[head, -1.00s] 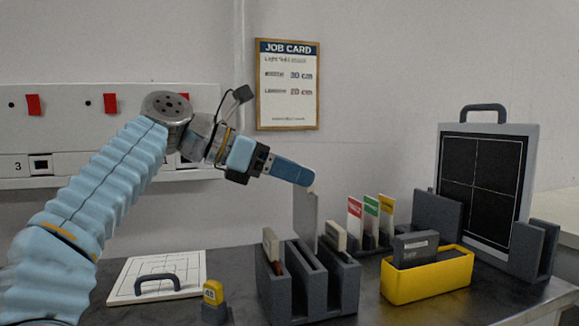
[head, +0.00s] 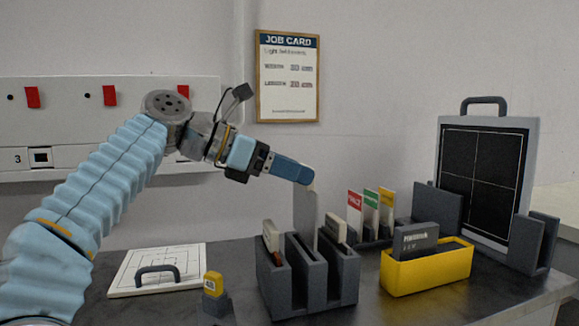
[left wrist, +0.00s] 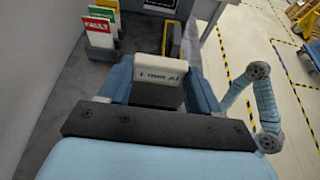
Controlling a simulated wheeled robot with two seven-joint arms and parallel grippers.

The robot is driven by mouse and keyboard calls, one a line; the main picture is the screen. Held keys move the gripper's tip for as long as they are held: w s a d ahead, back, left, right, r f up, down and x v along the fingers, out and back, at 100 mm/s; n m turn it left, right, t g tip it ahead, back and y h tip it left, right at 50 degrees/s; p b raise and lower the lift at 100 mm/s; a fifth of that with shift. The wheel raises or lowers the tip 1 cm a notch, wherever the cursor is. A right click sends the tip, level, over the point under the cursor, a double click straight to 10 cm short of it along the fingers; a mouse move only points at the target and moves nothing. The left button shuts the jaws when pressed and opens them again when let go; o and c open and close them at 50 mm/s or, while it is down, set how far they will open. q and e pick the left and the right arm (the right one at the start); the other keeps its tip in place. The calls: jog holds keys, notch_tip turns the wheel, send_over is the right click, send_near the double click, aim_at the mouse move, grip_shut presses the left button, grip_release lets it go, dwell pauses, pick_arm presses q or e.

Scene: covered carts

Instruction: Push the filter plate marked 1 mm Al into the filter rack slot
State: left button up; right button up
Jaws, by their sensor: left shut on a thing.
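My left gripper (head: 305,178) is shut on a thin grey filter plate (head: 305,215) and holds it upright over the dark grey filter rack (head: 308,285). In the left wrist view the plate's pale top edge (left wrist: 160,68) sits between the two blue fingers; its small print seems to end in "Al", but the number is unclear. The plate's lower edge is hidden behind the rack's dividers, so I cannot tell how deep it sits in the middle slot. Other pale-topped plates stand in the left slot (head: 271,236) and right slot (head: 337,228). My right gripper is not visible.
A yellow bin (head: 430,277) holding a grey block (head: 414,240) stands right of the rack. Behind are coloured cards (head: 370,208) and a framed dark panel (head: 485,180). At left are a white handled board (head: 190,262) and a small yellow-topped block (head: 213,288).

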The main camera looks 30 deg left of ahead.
aim_at(303, 192)
pick_arm(q)
jog(key=shift+p, duration=0.6)
dwell(0.9)
dwell(0.3)
jog(key=shift+f+b, duration=0.35)
jog(key=shift+f+b, duration=0.65)
jog(key=shift+f, duration=0.3)
jog(key=shift+f+b, duration=2.15)
jog(key=shift+f, duration=1.1)
jog(key=shift+r, duration=0.1)
jog(key=shift+r+p, duration=1.5)
jog(key=shift+p, duration=0.25)
jog(key=shift+r+p, duration=1.35)
jog(key=shift+p, duration=0.15)
jog(key=shift+r+p, duration=1.25)
jog(key=shift+r, duration=0.05)
